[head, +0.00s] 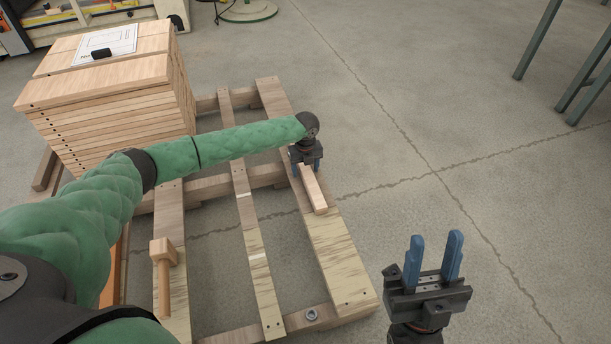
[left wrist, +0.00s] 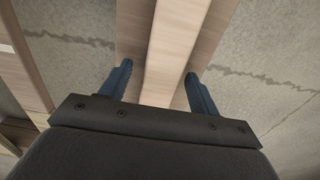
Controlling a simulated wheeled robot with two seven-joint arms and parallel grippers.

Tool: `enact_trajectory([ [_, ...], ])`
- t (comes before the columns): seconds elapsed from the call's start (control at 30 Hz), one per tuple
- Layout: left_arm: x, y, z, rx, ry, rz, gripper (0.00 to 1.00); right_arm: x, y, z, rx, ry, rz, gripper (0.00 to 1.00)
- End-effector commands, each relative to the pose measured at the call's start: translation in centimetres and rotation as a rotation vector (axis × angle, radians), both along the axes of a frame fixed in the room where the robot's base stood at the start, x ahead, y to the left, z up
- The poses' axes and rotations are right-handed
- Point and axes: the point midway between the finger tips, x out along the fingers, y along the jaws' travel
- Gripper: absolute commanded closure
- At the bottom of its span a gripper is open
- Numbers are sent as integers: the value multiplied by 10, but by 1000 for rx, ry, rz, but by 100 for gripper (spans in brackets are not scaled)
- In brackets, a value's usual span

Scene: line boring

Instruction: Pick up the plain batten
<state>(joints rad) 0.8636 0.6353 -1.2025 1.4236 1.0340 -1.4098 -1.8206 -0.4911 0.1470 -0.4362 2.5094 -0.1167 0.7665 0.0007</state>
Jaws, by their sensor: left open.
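The plain batten (head: 314,191) is a short, pale wooden bar lying on the right-hand board of the pallet (head: 332,245). My left gripper (head: 306,168) is over the far end of the batten, pointing down. In the left wrist view the batten (left wrist: 174,50) runs between the two blue fingers of my left gripper (left wrist: 158,92), with one finger on each side and gaps visible. The left gripper is open. Whether its fingertips reach below the batten's top cannot be told. My right gripper (head: 434,262) is open and empty, fingers up, over the floor at the lower right.
A stack of boards (head: 105,110) with a paper sheet (head: 105,45) and a small black object stands on the pallet's far left. A wooden mallet (head: 164,275) lies on the left board. A metal nut (head: 311,314) sits on the near crosspiece. Green legs (head: 540,40) stand upper right. Floor right is clear.

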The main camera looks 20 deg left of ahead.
Motion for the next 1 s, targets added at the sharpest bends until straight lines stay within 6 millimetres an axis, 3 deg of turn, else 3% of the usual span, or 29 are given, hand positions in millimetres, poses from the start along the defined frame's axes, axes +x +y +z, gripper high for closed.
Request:
enact_trajectory([
  [0.27, 0, 0, -4, 0, -1, 0, 38, 3, -1, -3, -25, 6, 8, 64],
  [0.57, 0, 0, -4, -1, -1, 0, 94, 3, -1, -1, -18, -3, 5, 64],
  [0.83, 1, 0, -1, -1, -2, 0, 94, 3, -1, 1, -17, -4, 5, 64],
  [1.0, 1, -1, 17, -1, -2, 0, 94, -1, 0, 14, -11, -23, 4, 64],
])
